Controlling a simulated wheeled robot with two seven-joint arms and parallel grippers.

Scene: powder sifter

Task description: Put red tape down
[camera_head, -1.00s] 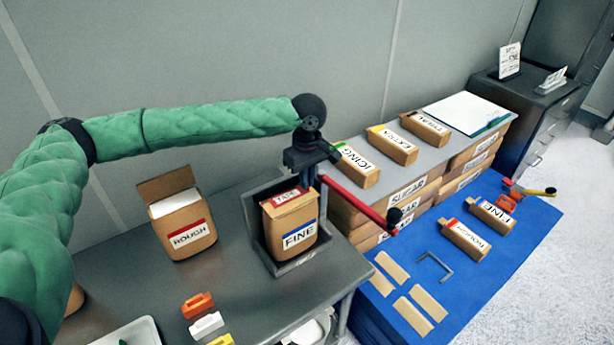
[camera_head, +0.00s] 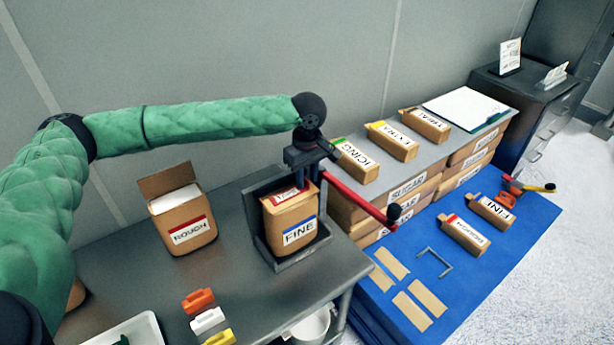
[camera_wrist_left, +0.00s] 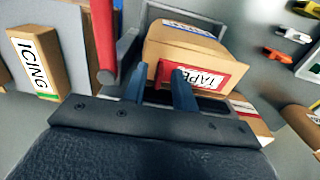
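The red tape (camera_head: 287,196), a flat red piece with a white TAPE label, is on top of the brown FINE box (camera_head: 299,236). It also shows in the left wrist view (camera_wrist_left: 208,78). The FINE box stands upright in a grey metal holder (camera_head: 255,222) on the steel table. My left gripper (camera_head: 306,183) points down at the box top. In the left wrist view its fingers (camera_wrist_left: 159,90) stand apart, with a gap between them; one overlaps the tape's label and the other is beside its end. My right gripper is out of view.
A red lever (camera_head: 355,197) with a black knob sticks out right of the holder. An open ROUGH box (camera_head: 187,228) stands to the left. Orange, white and yellow blocks (camera_head: 207,319) lie in front. A blue surface (camera_head: 470,275) at right holds labelled packets and a small grey frame.

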